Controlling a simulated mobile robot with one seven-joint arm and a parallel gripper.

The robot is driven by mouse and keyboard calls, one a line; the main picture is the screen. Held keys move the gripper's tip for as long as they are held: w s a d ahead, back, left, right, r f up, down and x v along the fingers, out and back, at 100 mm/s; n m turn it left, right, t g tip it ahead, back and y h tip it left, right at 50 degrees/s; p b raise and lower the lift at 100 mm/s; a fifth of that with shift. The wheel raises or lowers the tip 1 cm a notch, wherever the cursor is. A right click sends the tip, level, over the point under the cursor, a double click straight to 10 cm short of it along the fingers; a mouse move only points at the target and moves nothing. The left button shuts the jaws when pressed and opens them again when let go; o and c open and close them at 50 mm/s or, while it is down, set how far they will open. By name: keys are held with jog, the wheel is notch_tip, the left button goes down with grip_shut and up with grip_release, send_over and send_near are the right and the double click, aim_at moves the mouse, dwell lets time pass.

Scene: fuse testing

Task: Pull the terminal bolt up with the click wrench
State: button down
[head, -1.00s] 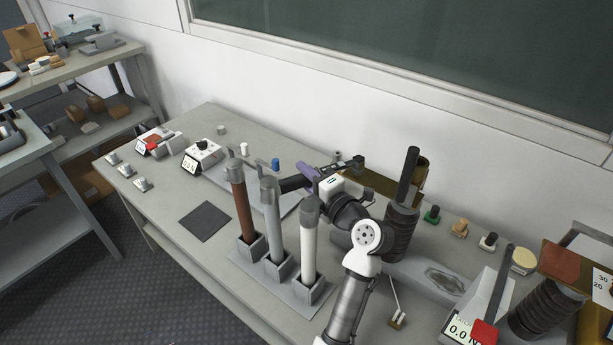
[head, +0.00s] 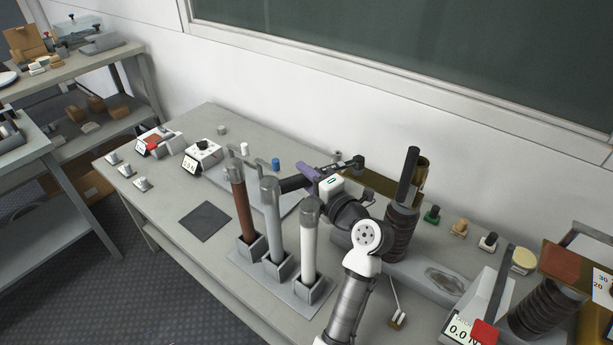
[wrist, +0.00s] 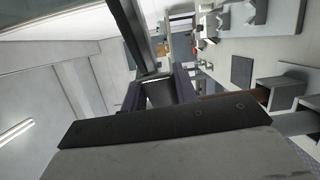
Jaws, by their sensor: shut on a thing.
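My gripper (head: 309,174) is over the back of the bench, its purple fingers shut on the dark click wrench (head: 348,164). The wrench points right, and its head is over or beside a brass strip (head: 378,186) left of a ribbed insulator. In the wrist view the purple fingers (wrist: 158,90) close around the wrench's grey bar (wrist: 140,32), which runs up out of the picture. The terminal bolt cannot be made out; the wrench head may cover it. I cannot tell whether the wrench touches the bolt.
Three upright fuses stand in a grey rack (head: 276,277) left of my arm. A ribbed insulator with a black rod (head: 409,174) is close right of my gripper. Colored knobs (head: 459,228) and a gauge box (head: 468,327) lie further right. Bench is clear around the dark mat (head: 205,221).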

jog(key=shift+r, duration=0.15)
jog(key=shift+r+p, duration=1.2)
jog(key=shift+r, duration=1.2)
